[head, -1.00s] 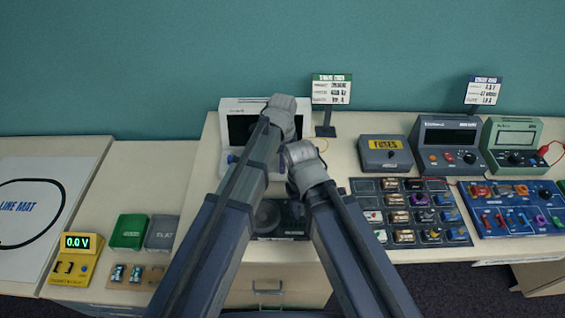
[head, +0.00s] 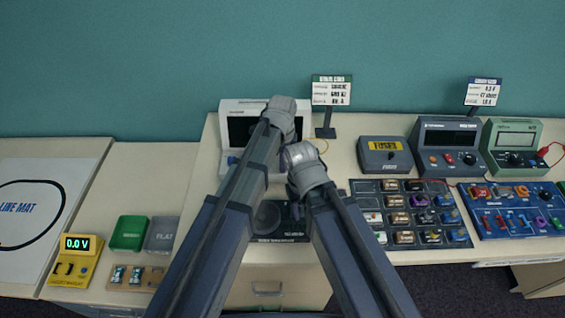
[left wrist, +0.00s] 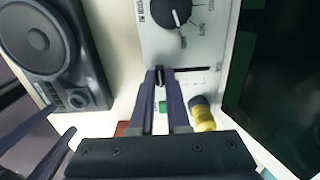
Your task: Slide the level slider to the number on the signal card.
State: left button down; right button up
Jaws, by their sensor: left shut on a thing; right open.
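The signal card (head: 332,91), with a green header, stands behind the bench items; its text is too small to read. The white signal device (head: 231,106) with a dark screen is partly hidden by my arms. In the left wrist view its panel shows a dark slot (left wrist: 194,69), the level slider's track. My left gripper (head: 281,112) is over this device and shut on the dark slider knob (left wrist: 160,76), at the visible left part of the slot. My right gripper (head: 303,158) is lower and to the right, open; its fingertips are hidden in the head view.
A dial (left wrist: 170,12) sits beside the slot, and a green button (left wrist: 163,107) and a yellow-banded plug (left wrist: 203,116) lie close to my left fingers. A black speaker (left wrist: 72,50) is beside the panel. A grey fuse box (head: 385,166) stands to the right.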

pick_arm(q)
jog(key=shift+w, duration=0.1)
dwell(0.6)
jog(key=w, duration=0.5)
jog(key=shift+s, duration=0.15)
jog(key=c, duration=0.9)
grip_release()
notch_tip(320, 180, up, 8)
jog(key=p, duration=0.8)
pick_arm(e)
notch_tip(320, 180, up, 8)
